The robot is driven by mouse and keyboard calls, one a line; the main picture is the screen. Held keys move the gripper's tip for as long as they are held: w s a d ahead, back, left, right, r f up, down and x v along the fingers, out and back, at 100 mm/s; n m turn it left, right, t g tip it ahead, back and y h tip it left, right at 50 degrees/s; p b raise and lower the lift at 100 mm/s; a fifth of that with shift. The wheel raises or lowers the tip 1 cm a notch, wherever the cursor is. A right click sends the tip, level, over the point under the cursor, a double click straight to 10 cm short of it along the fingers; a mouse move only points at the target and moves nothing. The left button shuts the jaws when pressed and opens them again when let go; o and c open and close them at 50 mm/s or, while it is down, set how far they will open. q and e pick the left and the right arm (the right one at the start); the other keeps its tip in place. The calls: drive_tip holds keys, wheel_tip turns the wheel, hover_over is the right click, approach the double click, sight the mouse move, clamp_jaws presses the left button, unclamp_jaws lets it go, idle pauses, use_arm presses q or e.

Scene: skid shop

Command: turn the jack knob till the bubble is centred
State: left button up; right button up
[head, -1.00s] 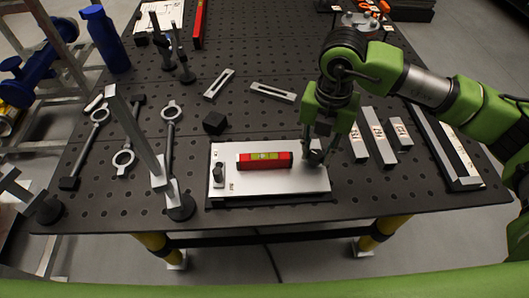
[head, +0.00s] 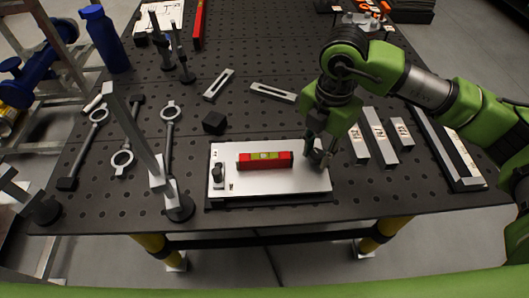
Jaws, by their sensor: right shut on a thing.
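A white levelling plate (head: 270,184) lies on a dark base near the front of the black perforated table. A red spirit level (head: 265,160) with a yellow-green vial rests on it; the bubble is too small to place surely. A dark knob (head: 217,173) stands at the plate's left end. My right gripper (head: 318,156) points down at the plate's right end, shut on a jack knob there that its fingers mostly hide. My left gripper is not in view.
A black block (head: 214,122) sits behind the plate. A clamp post (head: 172,190) stands close on its left. Labelled bars (head: 378,137) lie to the right of my gripper. Slotted straps (head: 273,92) lie behind. A blue bottle (head: 105,40) stands at the back left.

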drive_tip(key=shift+s+d+f, duration=0.1)
drive_tip(key=shift+s+f, duration=0.1)
drive_tip(key=shift+f, duration=0.05)
idle(0.4)
drive_tip(key=m, duration=0.2)
drive_tip(key=shift+m, duration=1.4)
drive_tip(key=o, duration=1)
drive_tip(key=shift+w+r, duration=0.1)
drive_tip(key=shift+w, duration=0.05)
drive_tip(key=shift+o, duration=1.4)
drive_tip(key=shift+r, duration=0.1)
